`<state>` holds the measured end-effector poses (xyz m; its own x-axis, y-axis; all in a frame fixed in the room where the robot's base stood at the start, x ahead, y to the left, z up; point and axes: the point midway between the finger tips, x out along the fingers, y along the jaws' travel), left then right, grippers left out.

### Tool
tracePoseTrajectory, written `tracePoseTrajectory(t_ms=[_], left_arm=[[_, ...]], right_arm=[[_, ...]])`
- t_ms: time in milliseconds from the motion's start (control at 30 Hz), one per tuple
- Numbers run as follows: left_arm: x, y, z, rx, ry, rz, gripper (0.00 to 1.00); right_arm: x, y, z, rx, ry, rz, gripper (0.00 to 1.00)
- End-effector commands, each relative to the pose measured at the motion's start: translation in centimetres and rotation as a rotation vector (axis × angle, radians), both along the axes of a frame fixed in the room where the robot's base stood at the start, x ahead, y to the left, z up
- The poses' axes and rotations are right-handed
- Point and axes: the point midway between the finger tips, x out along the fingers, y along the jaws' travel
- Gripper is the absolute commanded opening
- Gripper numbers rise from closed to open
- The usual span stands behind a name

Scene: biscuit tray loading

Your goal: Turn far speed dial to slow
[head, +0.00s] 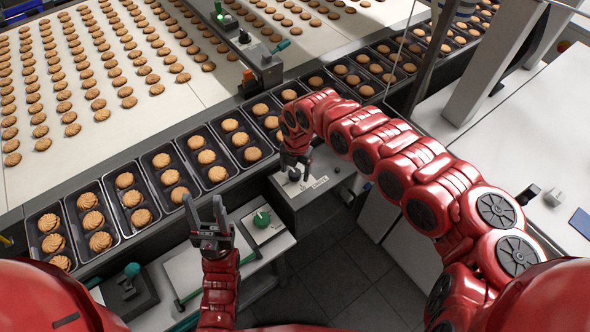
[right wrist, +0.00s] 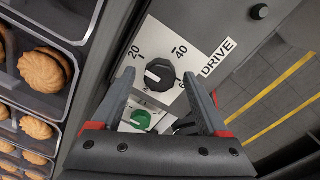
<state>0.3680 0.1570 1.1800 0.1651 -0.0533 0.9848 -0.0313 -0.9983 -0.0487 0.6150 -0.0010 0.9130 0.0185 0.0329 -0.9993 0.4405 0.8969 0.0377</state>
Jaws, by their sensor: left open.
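The far speed dial is a black knob (right wrist: 160,74) on a white plate marked 20 and 40, beside a DRIVE label (right wrist: 219,57). Its white pointer mark lies on the left part of the knob. In the head view the dial (head: 294,174) sits on a grey box beside the conveyor, partly below my right gripper (head: 294,160). In the right wrist view my right gripper (right wrist: 158,76) is open, with one finger on each side of the knob; I cannot tell whether they touch it. My left gripper (head: 209,215) is open and empty, by the conveyor's near edge.
A green knob (head: 262,218) on a white plate is nearer me; a green knob (right wrist: 140,119) also shows in the right wrist view. Biscuit trays (head: 166,172) line the conveyor. A black box with a green ball lever (head: 131,270) stands at lower left. Grey floor (head: 345,265) is open.

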Motion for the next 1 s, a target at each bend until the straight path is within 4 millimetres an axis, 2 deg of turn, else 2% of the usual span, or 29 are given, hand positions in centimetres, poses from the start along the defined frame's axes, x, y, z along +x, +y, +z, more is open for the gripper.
tracePoseTrajectory(t_ms=[300,467,533,600,967,1000], left_arm=[[0.0,0.0,-0.1,0.000,0.000,0.000,0.50],[0.0,0.0,-0.6,0.000,0.000,0.000,0.50],[0.0,0.0,-0.7,0.000,0.000,0.000,0.50],[0.0,0.0,1.1,0.000,0.000,0.000,0.50],[0.0,0.0,6.5,0.000,0.000,0.000,0.50],[0.0,0.0,7.6,0.000,0.000,0.000,0.50]], right_arm=[[0.0,0.0,0.1,0.000,0.001,-0.001,0.79],[0.1,-0.1,1.7,0.001,-0.001,-0.003,0.79],[0.0,-0.2,3.2,-0.002,-0.001,0.000,0.79],[0.0,-0.3,5.5,-0.005,-0.002,0.002,0.79],[-0.2,-0.6,12.9,-0.008,0.000,-0.001,0.79],[-0.2,-0.5,14.0,-0.005,0.000,0.000,0.79]])
